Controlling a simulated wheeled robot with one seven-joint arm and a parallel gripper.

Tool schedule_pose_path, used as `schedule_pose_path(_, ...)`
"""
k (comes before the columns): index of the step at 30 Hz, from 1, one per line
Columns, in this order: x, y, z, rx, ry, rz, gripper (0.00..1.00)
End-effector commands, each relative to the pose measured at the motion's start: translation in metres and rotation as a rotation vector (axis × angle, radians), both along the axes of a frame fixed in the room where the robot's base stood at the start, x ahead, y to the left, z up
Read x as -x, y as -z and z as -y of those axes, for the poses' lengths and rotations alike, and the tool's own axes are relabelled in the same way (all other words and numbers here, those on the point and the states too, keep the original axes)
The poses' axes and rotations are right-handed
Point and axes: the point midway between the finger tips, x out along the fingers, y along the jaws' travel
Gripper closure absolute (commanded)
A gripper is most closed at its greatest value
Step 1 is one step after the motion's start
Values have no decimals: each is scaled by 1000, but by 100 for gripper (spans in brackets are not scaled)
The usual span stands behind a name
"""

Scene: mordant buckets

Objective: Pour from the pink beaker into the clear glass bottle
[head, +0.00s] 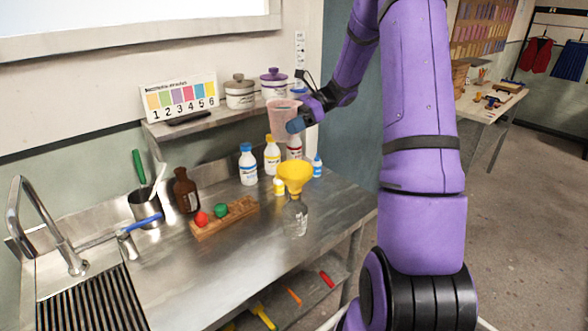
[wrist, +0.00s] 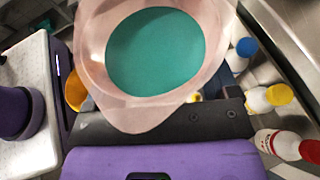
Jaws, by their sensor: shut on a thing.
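The pink beaker (head: 283,120) is held up above the bench, near the shelf's right end. My gripper (head: 296,118) is shut on it from the right. In the wrist view the beaker (wrist: 92,55) fills the upper middle, and teal liquid (wrist: 155,50) shows inside it. The clear glass bottle (head: 296,219) stands upright on the bench, below and slightly right of the beaker. A yellow funnel (head: 295,177) sits in its mouth. A bit of yellow, likely the funnel, shows left of the beaker in the wrist view (wrist: 75,91). My fingertips are mostly hidden there.
White bottles with blue (head: 248,165) and yellow (head: 271,155) caps stand behind the funnel. A wooden rack (head: 226,218) and brown bottle (head: 186,190) are to the left. The shelf (head: 190,127) with lidded jars (head: 240,95) is close to the beaker. The front bench is clear.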

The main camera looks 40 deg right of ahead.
Motion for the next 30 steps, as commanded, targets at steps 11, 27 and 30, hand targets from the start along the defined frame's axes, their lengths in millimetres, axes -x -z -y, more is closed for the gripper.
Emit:
schedule_pose_path(11, 0, 71, 0, -2, 0, -2, 53)
schedule_pose_path(27, 0, 97, 0, 0, 0, 1, 53)
schedule_pose_path(30, 0, 97, 0, 4, 3, 5, 53)
